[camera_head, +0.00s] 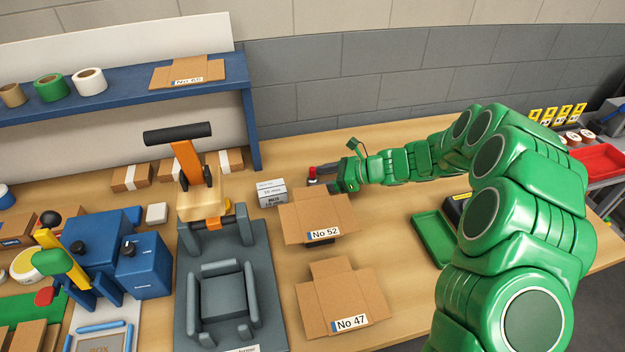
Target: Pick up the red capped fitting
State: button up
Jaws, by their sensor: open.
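The red capped fitting (313,172) is a small dark piece with a red top. It stands on the wooden table behind the open carton labelled No 52. My gripper (338,178) is at the end of my green arm, low over the table, just right of the fitting and pointing left towards it. The jaws are open. The gripper hides part of the area around the fitting, and I cannot tell whether a finger touches it.
Open cartons No 52 (318,214) and No 47 (342,297) lie in front. A small white box (271,192) stands left of the fitting. A grey forming machine (222,285) stands further left. A green tray (433,238) lies right. The table behind the gripper is clear.

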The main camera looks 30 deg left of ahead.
aim_at(312, 178)
jog(key=shift+x, duration=1.55)
jog(key=shift+s+r, duration=0.1)
jog(key=c, duration=1.1)
